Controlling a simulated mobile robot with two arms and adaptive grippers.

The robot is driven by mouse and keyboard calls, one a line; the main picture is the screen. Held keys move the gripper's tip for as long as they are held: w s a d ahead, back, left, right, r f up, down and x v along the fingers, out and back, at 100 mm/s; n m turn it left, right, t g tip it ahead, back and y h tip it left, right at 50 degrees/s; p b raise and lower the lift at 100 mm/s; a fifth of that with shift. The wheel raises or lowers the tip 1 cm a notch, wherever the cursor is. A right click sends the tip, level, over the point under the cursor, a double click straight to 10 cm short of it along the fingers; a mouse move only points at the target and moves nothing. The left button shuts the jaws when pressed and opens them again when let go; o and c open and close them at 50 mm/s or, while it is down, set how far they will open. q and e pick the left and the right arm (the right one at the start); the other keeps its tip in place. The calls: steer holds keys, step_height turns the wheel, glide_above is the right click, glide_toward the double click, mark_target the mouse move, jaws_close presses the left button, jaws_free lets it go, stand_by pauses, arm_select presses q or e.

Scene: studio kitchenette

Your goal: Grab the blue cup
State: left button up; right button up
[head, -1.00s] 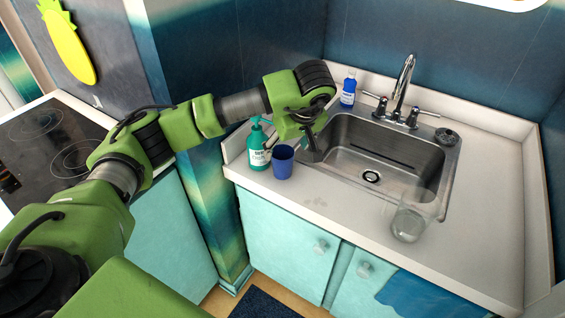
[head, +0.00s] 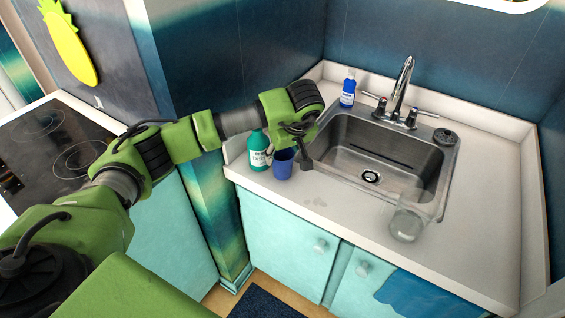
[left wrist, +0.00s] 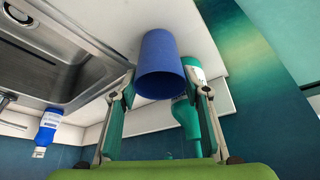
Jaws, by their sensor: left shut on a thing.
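The blue cup (head: 283,165) stands on the counter left of the sink in the head view. In the left wrist view the blue cup (left wrist: 160,62) sits between the two fingers. My left gripper (head: 298,162) is at the cup, with a dark finger showing on its right side. In the left wrist view my left gripper (left wrist: 158,90) is shut on the cup, a finger pad on each side. My right gripper is not in view.
A green soap bottle (head: 258,158) stands just left of the cup, close behind it. The sink (head: 340,150) lies to the right. A blue bottle (head: 348,92) stands by the wall and a clear glass (head: 407,222) at the right front.

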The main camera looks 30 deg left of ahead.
arm_select(q)
steer(key=shift+r, duration=0.1)
steer(key=shift+r, duration=0.95)
steer(key=s+d+r, duration=0.6)
steer(key=s+r, duration=0.5)
steer(key=s, duration=0.1)
steer(key=shift+s+b, duration=0.25)
steer(key=shift+b, duration=0.2)
steer(key=shift+d, duration=0.1)
